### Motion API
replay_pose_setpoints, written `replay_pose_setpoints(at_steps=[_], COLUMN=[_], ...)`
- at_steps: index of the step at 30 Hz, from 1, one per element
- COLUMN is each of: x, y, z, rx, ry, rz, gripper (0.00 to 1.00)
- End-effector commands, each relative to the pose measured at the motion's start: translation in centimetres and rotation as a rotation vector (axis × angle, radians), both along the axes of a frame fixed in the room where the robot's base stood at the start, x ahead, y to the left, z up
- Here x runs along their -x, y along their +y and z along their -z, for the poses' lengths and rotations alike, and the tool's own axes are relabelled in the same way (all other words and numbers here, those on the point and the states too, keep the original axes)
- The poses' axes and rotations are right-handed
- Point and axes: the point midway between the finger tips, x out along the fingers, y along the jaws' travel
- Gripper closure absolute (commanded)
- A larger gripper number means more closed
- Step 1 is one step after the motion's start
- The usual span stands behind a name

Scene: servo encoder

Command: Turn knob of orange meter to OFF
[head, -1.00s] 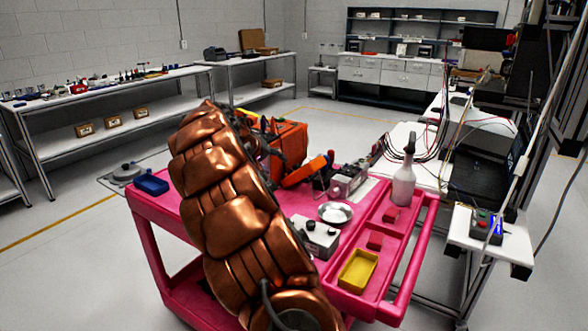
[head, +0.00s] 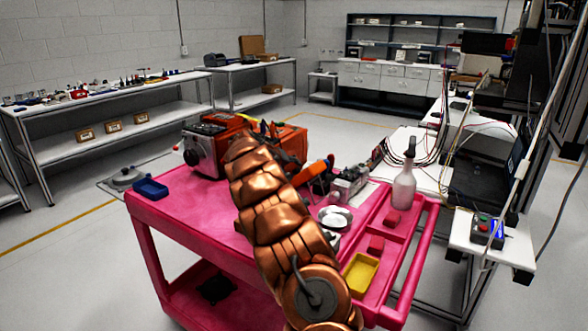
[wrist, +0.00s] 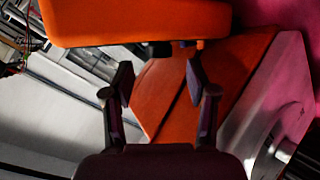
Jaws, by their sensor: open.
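A small orange meter (head: 318,168) leans at an angle among other items on the pink cart, just right of my arm in the head view; its knob cannot be made out. In the wrist view my gripper (wrist: 159,82) is open, with nothing between its two dark fingers. A rounded orange block (wrist: 135,20) fills the top of the wrist view just beyond the fingers; I cannot tell if it is the meter. An orange machine (wrist: 175,85) with a grey metal face lies behind. In the head view my arm hides most of the gripper.
The pink cart (head: 200,222) also bears the orange machine's grey front (head: 205,150), a blue tray (head: 150,189), a metal dish (head: 334,218), a spray bottle (head: 404,182) and a yellow tray (head: 360,272). The cart's left front top is clear.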

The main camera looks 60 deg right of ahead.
Motion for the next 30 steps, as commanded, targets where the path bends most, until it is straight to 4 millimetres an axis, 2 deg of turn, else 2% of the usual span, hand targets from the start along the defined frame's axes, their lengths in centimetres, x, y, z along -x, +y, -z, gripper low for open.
replay_pose_setpoints(at_steps=[12, 27, 30], x=[-0.1, -0.1, -0.1], y=[-2.7, -3.2, -3.2], z=[1.7, 2.2, 2.2], rx=[0.000, 0.000, 0.000], ry=[-0.003, -0.002, -0.002], rz=[0.001, 0.002, 0.001], gripper=[0.42, 0.42, 0.52])
